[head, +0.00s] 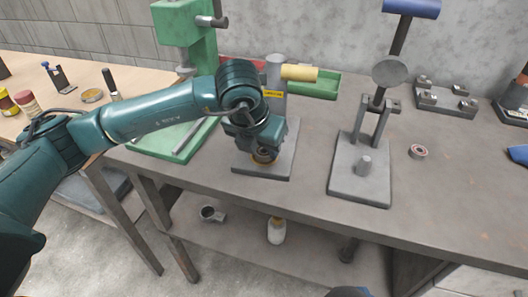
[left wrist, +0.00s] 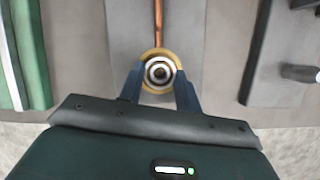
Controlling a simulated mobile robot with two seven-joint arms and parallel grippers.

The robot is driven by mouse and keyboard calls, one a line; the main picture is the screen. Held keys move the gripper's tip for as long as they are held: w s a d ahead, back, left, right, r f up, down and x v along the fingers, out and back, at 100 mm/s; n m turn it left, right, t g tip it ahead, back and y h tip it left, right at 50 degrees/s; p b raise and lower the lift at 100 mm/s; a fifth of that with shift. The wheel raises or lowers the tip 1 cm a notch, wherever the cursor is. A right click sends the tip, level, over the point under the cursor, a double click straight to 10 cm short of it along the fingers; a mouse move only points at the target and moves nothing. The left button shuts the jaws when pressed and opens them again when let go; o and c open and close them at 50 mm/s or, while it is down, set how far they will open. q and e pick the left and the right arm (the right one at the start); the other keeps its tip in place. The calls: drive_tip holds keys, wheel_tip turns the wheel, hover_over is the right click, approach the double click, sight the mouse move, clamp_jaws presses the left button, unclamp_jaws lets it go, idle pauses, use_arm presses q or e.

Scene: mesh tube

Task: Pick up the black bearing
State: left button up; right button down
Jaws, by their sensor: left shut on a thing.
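My left gripper (head: 264,152) is low over the grey base plate of a small press, its fingers pointing down. In the left wrist view its two blue fingers (left wrist: 158,80) are shut on a round part with black and pale rings, which looks like the black bearing (left wrist: 159,71). A brass-coloured rim shows around the bearing. In the head view my gripper mostly hides it, and only a bit of the brass rim shows below the fingers. I cannot tell whether the bearing touches the plate.
The bench front is clear.

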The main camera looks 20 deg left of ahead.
use_arm(q)
drive_tip(key=shift+c, duration=1.3)
drive_tip(key=shift+r, duration=0.1)
